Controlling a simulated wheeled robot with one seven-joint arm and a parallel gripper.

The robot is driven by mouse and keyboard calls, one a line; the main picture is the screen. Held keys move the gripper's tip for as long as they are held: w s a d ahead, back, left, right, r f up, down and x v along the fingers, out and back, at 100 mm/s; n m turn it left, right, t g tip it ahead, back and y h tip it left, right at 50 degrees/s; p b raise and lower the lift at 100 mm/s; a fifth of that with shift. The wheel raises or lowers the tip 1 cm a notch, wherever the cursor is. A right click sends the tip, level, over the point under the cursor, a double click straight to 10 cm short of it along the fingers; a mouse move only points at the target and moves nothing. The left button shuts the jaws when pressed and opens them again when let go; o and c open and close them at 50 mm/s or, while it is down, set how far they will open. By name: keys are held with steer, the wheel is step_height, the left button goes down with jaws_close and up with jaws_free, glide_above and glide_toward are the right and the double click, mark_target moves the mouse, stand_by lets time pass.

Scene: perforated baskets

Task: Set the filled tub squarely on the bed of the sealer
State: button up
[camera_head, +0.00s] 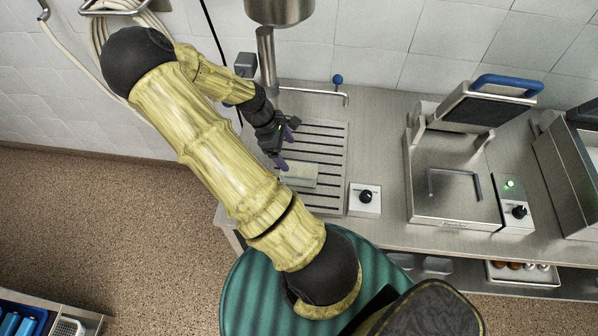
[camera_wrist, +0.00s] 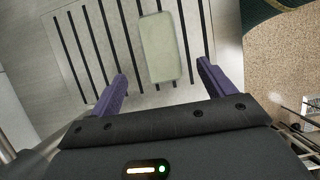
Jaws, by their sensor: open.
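The tub (camera_head: 300,174) is a pale, greenish rectangular block shape lying on the slotted steel grate. It also shows in the wrist view (camera_wrist: 160,48), lying across the dark slots; its contents cannot be made out. My gripper (camera_head: 287,146) is open, with its purple fingers over the grate close to the tub. In the wrist view the fingers (camera_wrist: 162,72) stand apart to either side of the tub's near end, with nothing between them gripped. The sealer (camera_head: 473,112) stands to the right with its blue-handled lid raised. Its flat bed (camera_head: 438,208) is empty, with a dark U-shaped guide (camera_head: 455,172).
A control box with a black knob (camera_head: 365,199) sits between grate and sealer. A bent metal pipe with a blue knob (camera_head: 337,80) and a hanging steel cylinder (camera_head: 279,10) stand behind the grate. Another steel machine (camera_head: 575,150) is at far right. A green round top (camera_head: 245,300) is in front.

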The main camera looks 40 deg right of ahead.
mark_target(298, 169)
steer(key=p+x, duration=0.1)
steer(key=x, duration=0.3)
steer(key=shift+s, duration=0.15)
steer(key=shift+f, duration=0.5)
steer(key=shift+s+d, duration=0.1)
steer(key=shift+s, duration=0.1)
steer(key=shift+s+d+f+p, duration=0.2)
steer(key=shift+s+f+p, duration=0.05)
steer(key=shift+f+p, duration=0.4)
steer(key=p+x, duration=0.1)
steer(key=x, duration=0.2)
steer(key=shift+f, duration=0.3)
steer(key=shift+f, duration=0.35)
steer(key=shift+c, duration=0.4)
